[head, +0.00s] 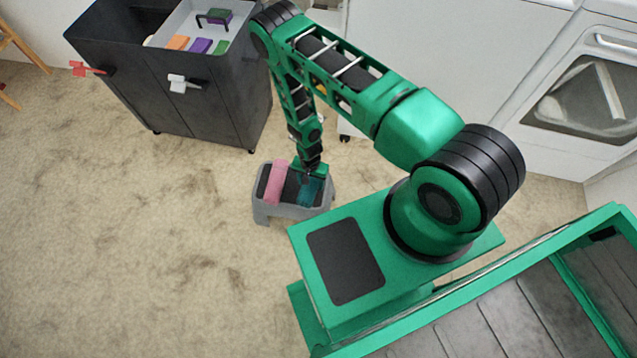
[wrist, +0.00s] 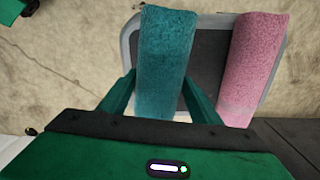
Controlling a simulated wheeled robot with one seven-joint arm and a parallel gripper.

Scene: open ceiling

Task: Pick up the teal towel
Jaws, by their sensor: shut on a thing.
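The teal towel (head: 310,190) is a rolled cloth at the right side of a small grey stool (head: 290,211). In the wrist view the teal towel (wrist: 166,60) lies lengthwise between the two green fingers of my gripper (wrist: 160,98). The fingers are shut on its near part, one on each side. In the head view my gripper (head: 308,170) reaches down from above onto the stool, and its fingertips are hard to make out. I cannot tell whether the towel touches the stool top.
A pink towel (head: 275,182) lies beside the teal one, to its left in the head view. A dark cart (head: 160,95) with a white bin (head: 190,35) of folded cloths stands behind. A white dryer (head: 590,90) is at right.

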